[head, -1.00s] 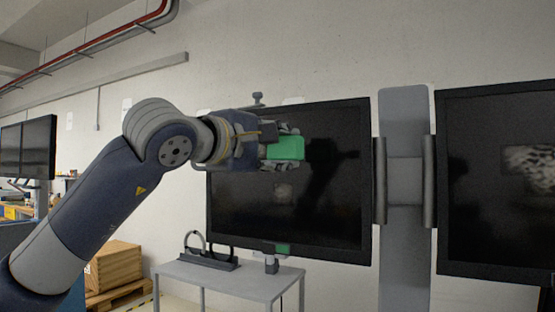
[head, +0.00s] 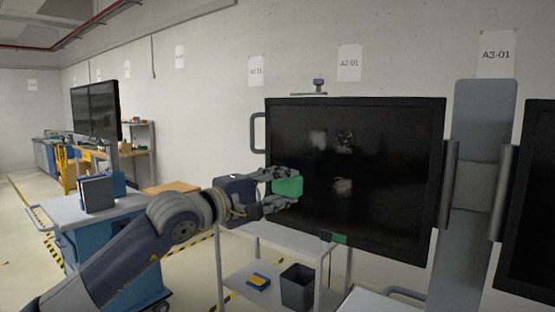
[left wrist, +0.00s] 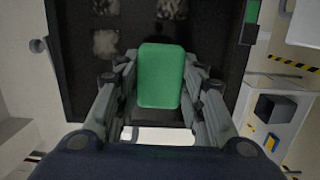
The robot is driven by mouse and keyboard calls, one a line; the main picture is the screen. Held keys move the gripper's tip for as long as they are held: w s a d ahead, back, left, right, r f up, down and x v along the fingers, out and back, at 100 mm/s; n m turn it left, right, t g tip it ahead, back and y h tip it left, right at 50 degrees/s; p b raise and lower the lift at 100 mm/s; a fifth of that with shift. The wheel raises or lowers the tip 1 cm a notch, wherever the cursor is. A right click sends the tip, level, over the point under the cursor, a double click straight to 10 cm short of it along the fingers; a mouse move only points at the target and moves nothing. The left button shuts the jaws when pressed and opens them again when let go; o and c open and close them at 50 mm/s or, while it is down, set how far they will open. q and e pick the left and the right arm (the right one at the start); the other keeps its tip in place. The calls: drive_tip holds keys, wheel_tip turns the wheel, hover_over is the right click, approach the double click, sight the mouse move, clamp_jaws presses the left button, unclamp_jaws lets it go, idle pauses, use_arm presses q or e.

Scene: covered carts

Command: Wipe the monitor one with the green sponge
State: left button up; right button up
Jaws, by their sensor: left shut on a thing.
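The green sponge (head: 288,187) is held between the fingers of my left gripper (head: 284,190), which is shut on it. In the left wrist view the sponge (left wrist: 161,76) sits between both fingers, with the dark screen behind it. The monitor (head: 355,170) is a large black screen in the middle of the head view. The sponge overlaps its left part, low down; I cannot tell whether it touches the screen. A small green label sits on the monitor's bottom edge. My right gripper is not in view.
A grey column (head: 482,190) stands right of the monitor, with another dark screen (head: 528,200) at the right edge. Below is a grey cart with a dark bin (head: 297,287) and a yellow-blue item (head: 258,282). A blue cart (head: 105,240) stands at left.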

sight(311, 177)
use_arm(q)
drive_tip(key=shift+w+f, duration=0.1)
drive_tip(key=shift+w+d+p, duration=0.2)
drive_tip(key=shift+w+p, duration=0.2)
drive_tip(key=shift+p, duration=0.2)
drive_tip(key=p+x, duration=0.2)
drive_tip(key=shift+w+d, duration=0.15)
drive_tip(key=shift+w, duration=0.2)
drive_tip(key=shift+p+x, duration=0.7)
drive_tip(key=shift+x, duration=0.4)
drive_tip(key=shift+w+a, duration=0.15)
drive_tip(key=shift+a, duration=0.05)
drive_tip(key=shift+w+d, duration=0.35)
drive_tip(key=shift+w, duration=0.1)
drive_tip(key=shift+w+d, duration=0.25)
drive_tip(key=shift+w, duration=0.15)
